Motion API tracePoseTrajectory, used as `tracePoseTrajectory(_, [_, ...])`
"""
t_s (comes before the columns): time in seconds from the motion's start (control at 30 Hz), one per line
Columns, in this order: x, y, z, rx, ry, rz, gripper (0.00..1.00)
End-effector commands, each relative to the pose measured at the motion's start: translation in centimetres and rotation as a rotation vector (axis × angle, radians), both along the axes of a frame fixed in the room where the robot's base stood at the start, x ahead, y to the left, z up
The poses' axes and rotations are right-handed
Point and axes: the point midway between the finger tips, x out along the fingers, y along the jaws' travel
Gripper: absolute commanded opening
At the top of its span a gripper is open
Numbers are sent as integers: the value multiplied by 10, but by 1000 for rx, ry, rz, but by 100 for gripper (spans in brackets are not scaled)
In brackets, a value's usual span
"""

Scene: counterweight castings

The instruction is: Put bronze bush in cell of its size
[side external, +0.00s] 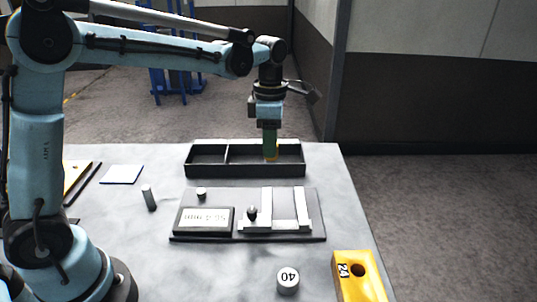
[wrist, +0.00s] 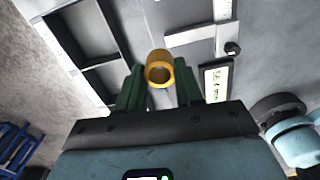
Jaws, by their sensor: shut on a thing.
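The bronze bush (wrist: 159,68) is a short golden ring with an open bore, held between the green fingers of my gripper (wrist: 159,90) in the wrist view. In the side external view my gripper (side external: 270,155) points down at the right-hand, longer cell of the black tray, with a bit of the bush (side external: 272,158) showing at the fingertips. The black tray (side external: 245,177) has a divider that makes a smaller left cell and a longer right cell. It also shows in the wrist view (wrist: 75,67). I cannot tell whether the bush is above the cell or inside it.
A measuring fixture (side external: 280,228) with a display (side external: 205,218) stands in front of the tray. A cylinder marked 40 (side external: 288,281) and a yellow holed block marked 24 (side external: 358,277) are near the front. A grey pin (side external: 149,198) and a white-blue pad (side external: 121,175) are left.

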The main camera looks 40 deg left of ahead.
Motion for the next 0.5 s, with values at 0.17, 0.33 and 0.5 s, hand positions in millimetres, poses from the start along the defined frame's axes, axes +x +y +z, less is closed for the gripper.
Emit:
tracePoseTrajectory(0.17, [8,28,-3,0,0,4,0])
tracePoseTrajectory(0.33, [15,55,-18,0,0,7,0])
tracePoseTrajectory(0.5, [26,89,-40,0,0,6,0])
